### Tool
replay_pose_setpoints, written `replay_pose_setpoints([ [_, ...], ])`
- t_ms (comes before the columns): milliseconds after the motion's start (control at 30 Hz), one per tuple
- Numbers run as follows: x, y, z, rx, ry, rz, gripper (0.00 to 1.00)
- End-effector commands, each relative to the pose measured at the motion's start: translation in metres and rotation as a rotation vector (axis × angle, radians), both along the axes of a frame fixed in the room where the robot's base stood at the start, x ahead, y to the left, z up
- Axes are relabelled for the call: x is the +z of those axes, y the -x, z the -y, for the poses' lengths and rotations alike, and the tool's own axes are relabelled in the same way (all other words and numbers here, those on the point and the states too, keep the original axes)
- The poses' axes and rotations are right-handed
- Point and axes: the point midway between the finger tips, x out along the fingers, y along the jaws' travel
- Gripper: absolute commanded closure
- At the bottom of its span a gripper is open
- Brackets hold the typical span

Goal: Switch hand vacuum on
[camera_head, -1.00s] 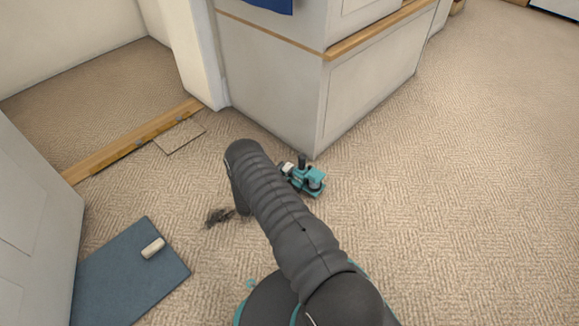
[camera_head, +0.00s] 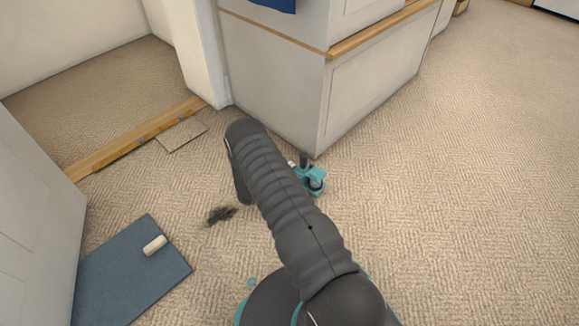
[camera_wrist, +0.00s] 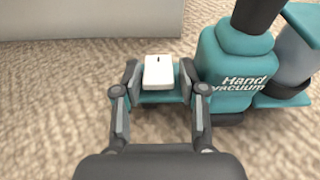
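The hand vacuum (camera_wrist: 242,75) is teal with white lettering and a dark upright part. A teal base plate extends from its left side and carries a white block-shaped switch (camera_wrist: 158,72) with a small dark mark on top. My gripper (camera_wrist: 159,82) is open in the wrist view, with one finger on each side of the switch. I cannot tell whether the fingers touch it. In the head view, the vacuum (camera_head: 314,178) stands on the carpet near the cabinet corner, partly hidden behind my arm. My gripper is hidden there.
A pale cabinet (camera_head: 280,80) stands just behind the vacuum. A dark clump of debris (camera_head: 221,215) lies on the carpet left of my arm. A blue mat (camera_head: 120,285) with a pale roll (camera_head: 154,245) lies at lower left. Carpet on the right is clear.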

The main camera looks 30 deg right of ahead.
Motion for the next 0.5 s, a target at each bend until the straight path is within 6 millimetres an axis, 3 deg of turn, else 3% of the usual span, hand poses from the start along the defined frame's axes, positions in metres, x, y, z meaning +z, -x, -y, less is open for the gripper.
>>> replay_pose_setpoints([
  [267, 0.002, 0.000, -0.002, 0.001, 0.001, 0.002, 0.58],
  [500, 0.006, 0.006, -0.016, 0.002, 0.002, 0.003, 0.58],
])
